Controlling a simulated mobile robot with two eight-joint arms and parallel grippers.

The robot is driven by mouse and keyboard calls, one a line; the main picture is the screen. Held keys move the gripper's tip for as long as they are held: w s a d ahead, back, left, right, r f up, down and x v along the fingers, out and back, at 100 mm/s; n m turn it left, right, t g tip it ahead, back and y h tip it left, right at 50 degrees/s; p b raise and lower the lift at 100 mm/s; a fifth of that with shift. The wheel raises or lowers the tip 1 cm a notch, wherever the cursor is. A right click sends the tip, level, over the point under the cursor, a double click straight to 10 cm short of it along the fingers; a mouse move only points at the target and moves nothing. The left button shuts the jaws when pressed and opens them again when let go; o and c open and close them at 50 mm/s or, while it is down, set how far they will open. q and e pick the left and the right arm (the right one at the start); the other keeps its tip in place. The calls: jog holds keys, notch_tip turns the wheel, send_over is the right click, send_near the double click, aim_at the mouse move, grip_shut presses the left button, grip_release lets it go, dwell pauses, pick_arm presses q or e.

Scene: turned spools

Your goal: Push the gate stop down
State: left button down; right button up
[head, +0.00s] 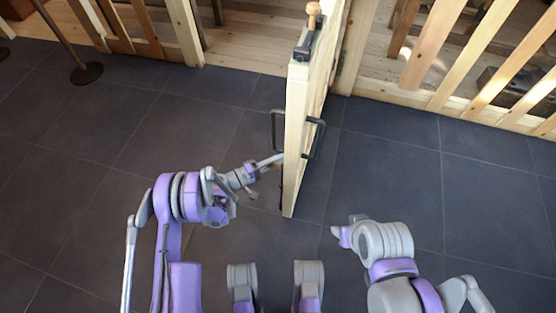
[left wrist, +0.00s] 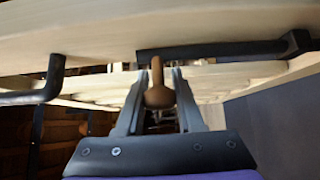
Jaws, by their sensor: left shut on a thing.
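The wooden gate (head: 296,135) stands swung out toward me and shows nearly edge-on in the head view. My left gripper (head: 272,160) is at its left face, below the black pull handle. In the left wrist view, my left gripper (left wrist: 158,78) is shut on a brown wooden knob (left wrist: 158,96) with a short stem, which looks like the gate stop's grip. In the head view the knob is too small to make out. A thin dark piece (head: 281,190) runs down the gate's left face, perhaps part of the stop. My right gripper (head: 338,233) is right of the gate, holding nothing visible.
A black pull handle (head: 275,128) is on the gate's left face, another (head: 316,137) on its right. A black latch with a wooden knob (head: 313,12) tops the far end. Slatted fence (head: 475,60) runs at the back. A dark post base (head: 87,72) stands far left. The tiled floor is clear.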

pick_arm(q)
jog(key=shift+f, duration=1.75)
jog(key=c, duration=0.6)
grip_release()
jog(key=p+v, duration=0.2)
jog(key=v, duration=0.8)
jog(key=shift+s+a, duration=0.2)
jog(key=shift+a, duration=0.15)
jog(key=shift+r, duration=0.1)
